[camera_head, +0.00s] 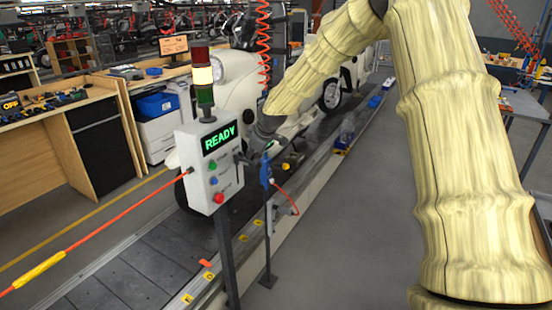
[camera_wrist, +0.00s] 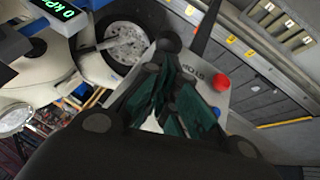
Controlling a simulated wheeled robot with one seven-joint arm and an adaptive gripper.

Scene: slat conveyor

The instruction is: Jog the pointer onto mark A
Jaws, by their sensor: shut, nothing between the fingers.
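A white control box (camera_head: 210,170) on a dark post shows a lit green READY display. Its front has a green button (camera_head: 213,164), a blue button (camera_head: 213,181) and a red button (camera_head: 219,198). My gripper (camera_head: 241,158) is beside the box's right edge, shut and empty. In the wrist view my gripper (camera_wrist: 167,82) is in front of the box, with the red button (camera_wrist: 222,83) and blue button (camera_wrist: 215,112) to its right. A small orange-red piece (camera_head: 206,263), perhaps the pointer, lies by the conveyor rail. Yellow tags (camera_head: 208,276) sit along the rail; their letters are unreadable.
The slat conveyor (camera_head: 110,275) carries a white vehicle body (camera_head: 235,85) behind the box. A stack light (camera_head: 203,80) tops the box. A blue tool (camera_head: 265,170) hangs on a stand just right of my gripper. An orange hose (camera_head: 130,215) runs left.

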